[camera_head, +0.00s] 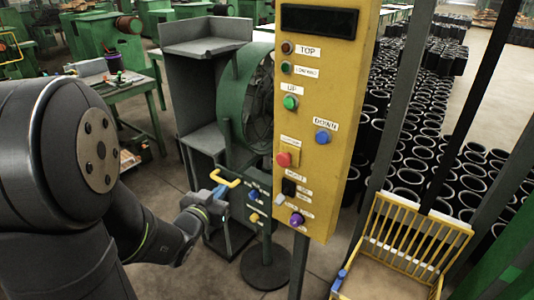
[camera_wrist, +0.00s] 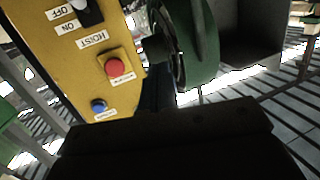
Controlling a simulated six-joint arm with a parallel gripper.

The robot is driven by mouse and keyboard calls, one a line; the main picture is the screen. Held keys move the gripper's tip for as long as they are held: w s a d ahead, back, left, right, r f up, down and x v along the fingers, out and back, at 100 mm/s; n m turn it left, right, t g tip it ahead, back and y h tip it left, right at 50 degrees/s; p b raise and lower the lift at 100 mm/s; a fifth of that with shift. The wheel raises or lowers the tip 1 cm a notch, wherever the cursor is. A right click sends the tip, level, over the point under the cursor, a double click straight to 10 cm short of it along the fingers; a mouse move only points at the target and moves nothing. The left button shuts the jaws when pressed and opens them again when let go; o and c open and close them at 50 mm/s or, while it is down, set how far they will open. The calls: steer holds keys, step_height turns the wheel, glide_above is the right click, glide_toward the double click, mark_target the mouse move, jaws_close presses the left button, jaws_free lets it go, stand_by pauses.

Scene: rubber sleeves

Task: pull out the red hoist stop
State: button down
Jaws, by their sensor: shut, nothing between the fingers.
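The red hoist stop (camera_head: 284,159) is a round red button on a yellow square plate, on the front of the yellow control panel (camera_head: 330,110). In the wrist view the red stop (camera_wrist: 116,67) shows upside down beside the HOIST label, uncovered. My gripper (camera_head: 222,192) is left of the panel and lower than the red stop, apart from it. It is shut and empty. In the wrist view a dark shape fills the bottom, and its fingertips cannot be made out.
Near the stop are a green UP button (camera_head: 290,103), a blue DOWN button (camera_head: 322,137), a black switch (camera_head: 289,187) and a purple knob (camera_head: 297,220). A yellow handle (camera_head: 226,178) and a small post stand by my gripper. A yellow wire crate (camera_head: 420,235) is at right.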

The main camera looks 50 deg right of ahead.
steer(key=w+f+n+y, duration=1.05)
steer(key=w+f, duration=0.25)
steer(key=w, duration=0.5)
steer(key=s+d+r+g+h, duration=0.1)
steer(key=s+d+r+g, duration=0.1)
steer(key=d+g, duration=0.2)
steer(key=s+d+r+m+g+h, duration=0.1)
steer(key=s+d+r+g, duration=0.2)
steer(key=d+g, duration=0.2)
steer(key=s+d+r+m+g+h, duration=0.1)
steer(key=s+d+r+g+h, duration=0.1)
steer(key=s+d+g, duration=0.1)
steer(key=shift+s+d+r+m+g, duration=0.15)
steer(key=shift+d+r+m+g, duration=0.15)
steer(key=shift+d+g, duration=0.55)
steer(key=s+d+r+m+g, duration=0.1)
steer(key=s+r+m+g, duration=0.2)
steer(key=r+m+g, duration=0.2)
steer(key=shift+s+d+r+g+y, duration=0.4)
steer(key=shift+r+g, duration=0.55)
steer(key=shift+r, duration=0.2)
